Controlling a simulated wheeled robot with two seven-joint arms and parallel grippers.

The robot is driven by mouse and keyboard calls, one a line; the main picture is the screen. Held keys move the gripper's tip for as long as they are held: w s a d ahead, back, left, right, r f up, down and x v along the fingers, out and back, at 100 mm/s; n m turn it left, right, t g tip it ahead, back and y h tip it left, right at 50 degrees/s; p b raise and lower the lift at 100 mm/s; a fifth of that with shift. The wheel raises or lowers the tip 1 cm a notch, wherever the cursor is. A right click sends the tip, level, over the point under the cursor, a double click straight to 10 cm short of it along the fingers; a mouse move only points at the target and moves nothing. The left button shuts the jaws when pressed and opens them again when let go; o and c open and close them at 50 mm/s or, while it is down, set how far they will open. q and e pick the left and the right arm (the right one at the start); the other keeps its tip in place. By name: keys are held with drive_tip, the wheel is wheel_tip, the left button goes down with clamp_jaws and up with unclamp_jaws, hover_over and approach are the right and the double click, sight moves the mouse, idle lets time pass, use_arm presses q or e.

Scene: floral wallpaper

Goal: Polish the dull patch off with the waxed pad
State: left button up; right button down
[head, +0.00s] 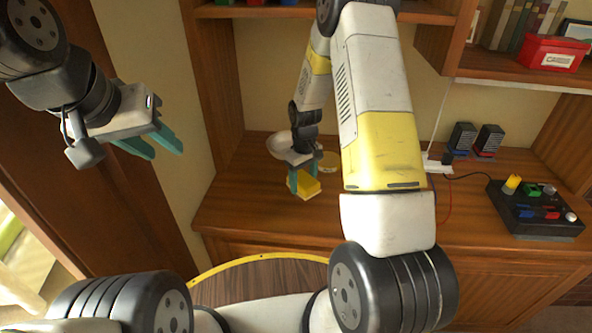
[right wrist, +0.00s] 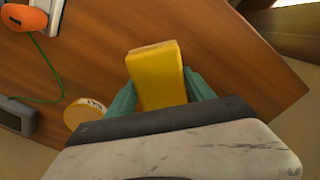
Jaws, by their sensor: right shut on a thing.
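My right gripper (head: 304,185) is shut on a yellow block-shaped pad (head: 308,187) above the wooden desk top (head: 240,211). In the right wrist view the pad (right wrist: 157,76) sits between the two teal fingers of the right gripper (right wrist: 162,84). I cannot tell whether the pad touches the wood. A round yellow tin (head: 329,161) with a label lies on the desk just behind the pad; it also shows in the right wrist view (right wrist: 85,113). I cannot make out a dull patch. My left gripper (head: 158,147) is open and empty, away from the desk at the left.
A black control box (head: 535,209) with coloured knobs stands at the right of the desk. A white power strip (head: 437,163) with cables and two dark racks (head: 475,139) are at the back. A red box (head: 553,53) sits on the upper shelf. The desk's front left is clear.

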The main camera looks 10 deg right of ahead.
sight(303, 179)
drive_tip(key=shift+r, duration=1.65)
